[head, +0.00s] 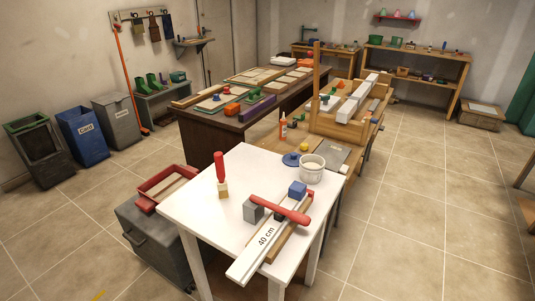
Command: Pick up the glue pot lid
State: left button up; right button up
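A white glue pot (312,169) stands at the far right corner of the white table (195,204). Its top is open and pale contents show inside. A round blue lid (291,159) with a small knob lies just left of the pot, close to the table's far edge. I cannot tell whether the lid touches the pot. Neither of my grippers shows in the head view.
On the white table are a red-handled brush (220,175), a grey block (253,211), a blue block (297,188), a red bar (280,210) and a long "40 cm" rule (265,238). A glue bottle (283,126) stands on the bench behind. The floor at right is clear.

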aim_at(292, 159)
jog(key=i+l+u, duration=0.2)
jog(key=l+u, duration=0.15)
jog(key=l, duration=0.3)
jog(key=i+l+u, duration=0.2)
jog(key=l, duration=0.15)
jog(key=i+l+u, duration=0.1)
jog(key=l, duration=0.6)
jog(key=i+l+u, duration=0.1)
jog(key=l, duration=0.6)
jog(key=i+l, duration=0.15)
jog(key=l, duration=0.55)
jog(key=u, duration=0.05)
